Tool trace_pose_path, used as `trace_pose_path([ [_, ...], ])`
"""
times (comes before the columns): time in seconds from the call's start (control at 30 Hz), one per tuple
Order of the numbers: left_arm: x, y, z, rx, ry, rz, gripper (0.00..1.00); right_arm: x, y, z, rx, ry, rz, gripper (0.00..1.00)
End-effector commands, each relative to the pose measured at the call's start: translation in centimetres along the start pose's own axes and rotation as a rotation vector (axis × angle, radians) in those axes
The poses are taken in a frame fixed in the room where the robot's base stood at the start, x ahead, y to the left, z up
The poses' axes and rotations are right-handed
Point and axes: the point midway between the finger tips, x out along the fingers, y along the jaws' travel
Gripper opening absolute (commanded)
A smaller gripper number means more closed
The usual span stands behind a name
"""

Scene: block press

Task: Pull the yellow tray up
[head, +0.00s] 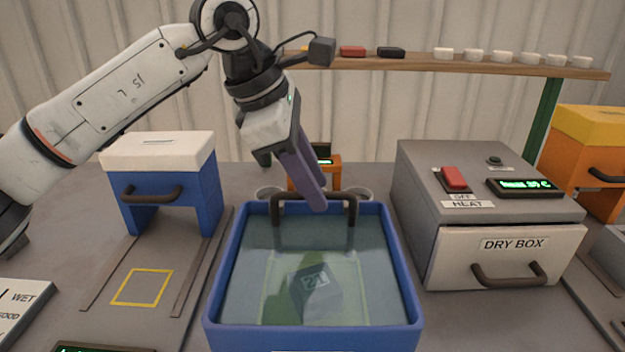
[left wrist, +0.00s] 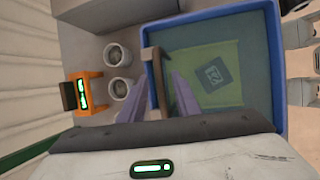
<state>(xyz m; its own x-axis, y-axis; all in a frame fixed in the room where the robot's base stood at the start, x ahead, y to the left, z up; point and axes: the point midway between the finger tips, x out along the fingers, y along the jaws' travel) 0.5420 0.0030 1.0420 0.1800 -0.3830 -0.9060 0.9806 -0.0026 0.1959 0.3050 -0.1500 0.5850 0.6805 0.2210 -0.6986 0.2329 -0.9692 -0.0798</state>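The yellow tray (head: 350,290) looks greenish through the water and lies in the blue tub (head: 214,290). A grey block (head: 316,292) with a printed number sits on it. The tray's dark handle (head: 290,197) rises above the water at the tub's far edge. My left gripper (head: 318,207) reaches down to this handle. In the left wrist view, its two fingers (left wrist: 163,80) stand apart with the handle bar (left wrist: 154,65) between them. I see a gap on at least one side. The block also shows there (left wrist: 212,75). My right gripper is not in view.
A grey dry box (head: 490,215) stands right of the tub, and a blue press with a white top (head: 160,185) stands left. Two round cups and a small orange device (left wrist: 83,92) are behind the tub. A shelf (head: 440,66) runs along the back.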

Motion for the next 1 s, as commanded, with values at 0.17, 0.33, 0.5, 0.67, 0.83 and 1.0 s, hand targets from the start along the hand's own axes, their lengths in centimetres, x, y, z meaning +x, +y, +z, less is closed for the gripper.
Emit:
trace_pose_path([
  [0.17,0.0,0.0,0.0,0.0,0.0,-0.001,0.18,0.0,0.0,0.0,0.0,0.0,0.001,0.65],
  [0.33,0.0,0.0,0.0,0.0,0.0,-0.001,0.0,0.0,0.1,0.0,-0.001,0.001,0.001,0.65],
  [0.5,-0.1,0.0,0.0,0.0,0.0,-0.001,0.0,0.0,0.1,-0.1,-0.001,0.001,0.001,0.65],
  [0.67,-1.3,0.2,0.5,0.0,-0.001,0.0,0.0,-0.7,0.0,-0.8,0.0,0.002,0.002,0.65],
  [0.83,-4.4,1.0,1.8,0.001,-0.001,0.003,0.0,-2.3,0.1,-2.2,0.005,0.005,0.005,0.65],
  [1.0,-7.1,1.6,2.9,-0.001,-0.001,0.004,0.0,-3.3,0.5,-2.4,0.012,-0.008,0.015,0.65],
])
